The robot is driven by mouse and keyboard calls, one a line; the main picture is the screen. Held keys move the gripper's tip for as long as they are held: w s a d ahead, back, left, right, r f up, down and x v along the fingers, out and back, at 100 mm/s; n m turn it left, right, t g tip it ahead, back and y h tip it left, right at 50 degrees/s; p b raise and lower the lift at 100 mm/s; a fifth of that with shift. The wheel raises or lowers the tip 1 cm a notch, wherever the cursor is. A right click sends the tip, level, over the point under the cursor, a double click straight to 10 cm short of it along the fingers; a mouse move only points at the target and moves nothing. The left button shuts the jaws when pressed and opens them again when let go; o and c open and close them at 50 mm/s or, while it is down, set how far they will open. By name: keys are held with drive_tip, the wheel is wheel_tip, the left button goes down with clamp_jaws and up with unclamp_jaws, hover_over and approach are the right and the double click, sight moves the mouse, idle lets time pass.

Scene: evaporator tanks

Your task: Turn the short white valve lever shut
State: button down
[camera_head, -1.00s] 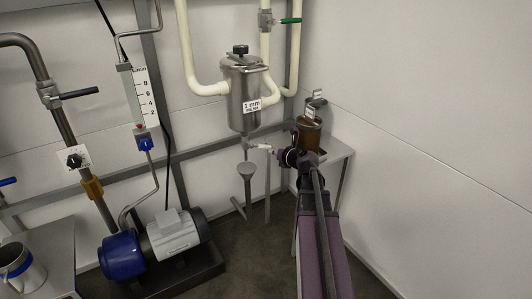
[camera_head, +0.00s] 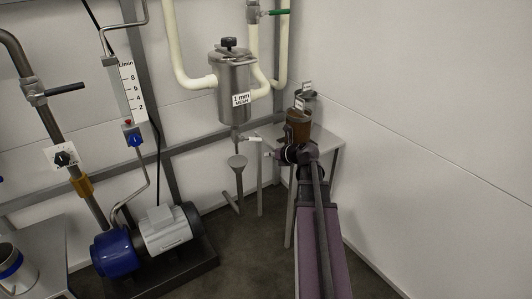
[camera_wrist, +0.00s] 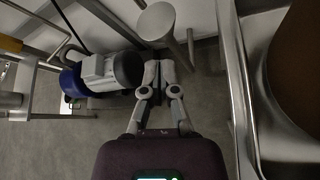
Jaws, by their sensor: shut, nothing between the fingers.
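The short white valve lever (camera_head: 253,139) sits on the small drain valve under the steel filter pot (camera_head: 234,90). In the head view it points right, roughly level. A grey funnel (camera_head: 237,162) stands below the valve. My gripper (camera_head: 267,155) is just right of and slightly below the lever's tip in the head view, with a small gap between them in the picture; the depth between them is hard to judge. In the wrist view my gripper (camera_wrist: 160,66) is shut and empty. I cannot make out the lever in the wrist view. A round grey disc (camera_wrist: 155,20), possibly the funnel, shows ahead of the fingers.
A steel side table (camera_head: 325,142) with brown jars (camera_head: 298,126) stands close to my arm on the right. The pump motor (camera_head: 166,230) is on the floor at left. Pale pipes (camera_head: 180,50) and a green-handled valve (camera_head: 280,12) are above. The wall is at right.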

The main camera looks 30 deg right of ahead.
sight(258, 140)
drive_tip(key=b+x, duration=0.4)
drive_tip(key=x, duration=0.5)
drive_tip(key=shift+w+d+r+p, duration=0.2)
drive_tip(key=shift+d+r+p, duration=0.05)
drive_tip(key=shift+r+p, duration=0.35)
drive_tip(key=shift+w+d+r+p, duration=0.2)
drive_tip(key=shift+d+r+p, duration=0.05)
drive_tip(key=shift+r+p, duration=0.3)
drive_tip(key=shift+w+d+r+p, duration=0.2)
drive_tip(key=shift+r+p, duration=0.4)
drive_tip(key=shift+d+r+n+h+p, duration=0.2)
drive_tip(key=shift+d+r+p, duration=0.1)
drive_tip(key=shift+r+p, duration=0.45)
drive_tip(key=shift+d+r+n+h+p, duration=0.1)
drive_tip(key=shift+d+r+h+p, duration=0.15)
drive_tip(key=shift+r+p, duration=0.45)
drive_tip(key=shift+d+f, duration=0.1)
drive_tip(key=shift+f, duration=0.25)
